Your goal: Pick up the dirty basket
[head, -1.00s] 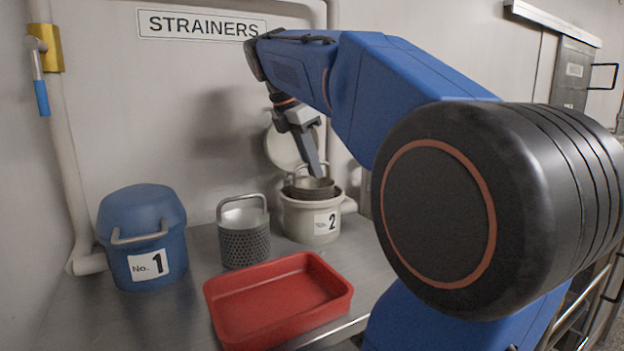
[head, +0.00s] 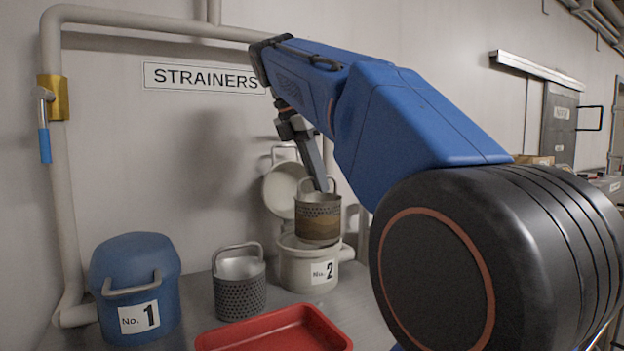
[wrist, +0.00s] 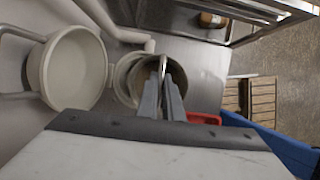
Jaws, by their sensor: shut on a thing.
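The dirty basket (head: 318,222) is a perforated metal cylinder with a brown-stained lower part and a loop handle. It hangs upright just above the open cream pot No. 2 (head: 298,268). My gripper (head: 322,186) is shut on its handle from above. In the wrist view, my gripper (wrist: 162,100) closes on the handle, and the basket (wrist: 146,84) is partly hidden behind the fingers. The pot's rim (wrist: 124,72) shows below it. A clean grey perforated basket (head: 240,290) stands upright on the counter, left of the pot.
A blue lidded pot No. 1 (head: 135,285) stands at the left. A red tray (head: 275,335) lies in front. The pot's cream lid (head: 284,192) stands open against the wall behind the held basket; it also shows in the wrist view (wrist: 75,68).

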